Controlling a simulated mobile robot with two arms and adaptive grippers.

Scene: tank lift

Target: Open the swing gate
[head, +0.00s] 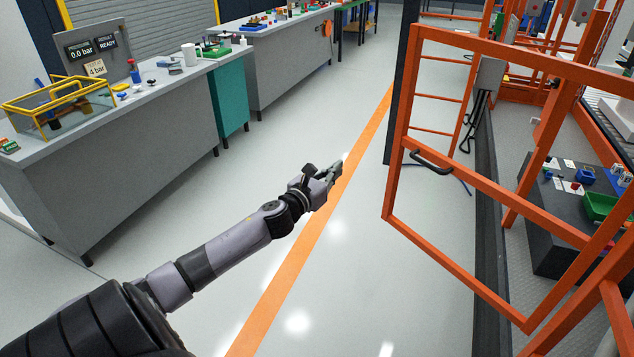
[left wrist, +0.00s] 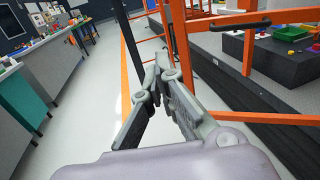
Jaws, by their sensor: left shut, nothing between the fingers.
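The orange swing gate (head: 470,185) stands at the right in the head view, its frame angled across the picture. A black handle (head: 431,162) is on its middle rail, near its left upright; it also shows in the left wrist view (left wrist: 248,50). I cannot tell whether the gate is latched. My left gripper (head: 338,168) is over the floor to the left of the gate, apart from the handle. Its fingers (left wrist: 158,72) are shut with nothing between them. My right gripper does not show in either view.
A grey bench (head: 130,160) with a yellow-framed tank (head: 60,100) runs along the left. A dark upright post (head: 402,85) stands just behind the gate. A dark table (head: 570,225) with a green tray is behind the gate. The floor between bench and gate is clear.

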